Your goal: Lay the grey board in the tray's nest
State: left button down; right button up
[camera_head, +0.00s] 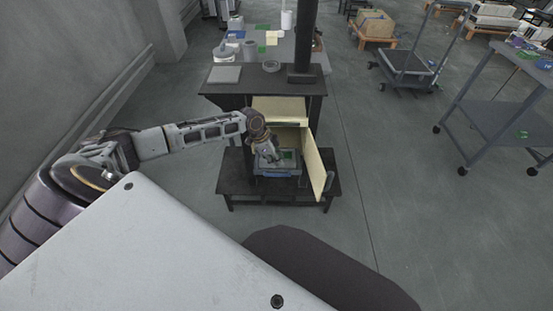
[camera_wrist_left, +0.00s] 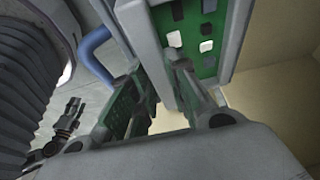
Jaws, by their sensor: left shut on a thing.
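My left gripper (camera_head: 270,157) reaches down at the front of the open cabinet, above the tray (camera_head: 277,172), which has a blue-grey rim. In the left wrist view, the gripper (camera_wrist_left: 163,78) is shut on a grey slab seen nearly edge-on, which I take for the grey board (camera_wrist_left: 146,38). Beside it is a green panel (camera_wrist_left: 204,62) with white and black patches, framed in grey. A blue handle-like bar (camera_wrist_left: 92,45) shows on the left. The nest is hidden from clear view, and I cannot tell whether the board touches it.
The black cabinet (camera_head: 312,85) has a pale door (camera_head: 317,165) standing open on the right, close to the gripper. A grey square plate (camera_head: 224,75) lies on its top. A trolley (camera_head: 410,70) and a grey table (camera_head: 500,100) stand at right; floor between is free.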

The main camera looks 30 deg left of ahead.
pick_arm(q)
jog(key=shift+f+p, duration=0.25)
jog(key=shift+p, duration=0.05)
dwell(0.8)
jog(key=c, duration=1.3)
grip_release()
jog(key=o, duration=0.5)
jog(key=shift+r+p, duration=1.05)
jog(key=shift+p, duration=0.15)
jog(key=shift+r+p, duration=2.45)
jog(key=shift+p, duration=0.1)
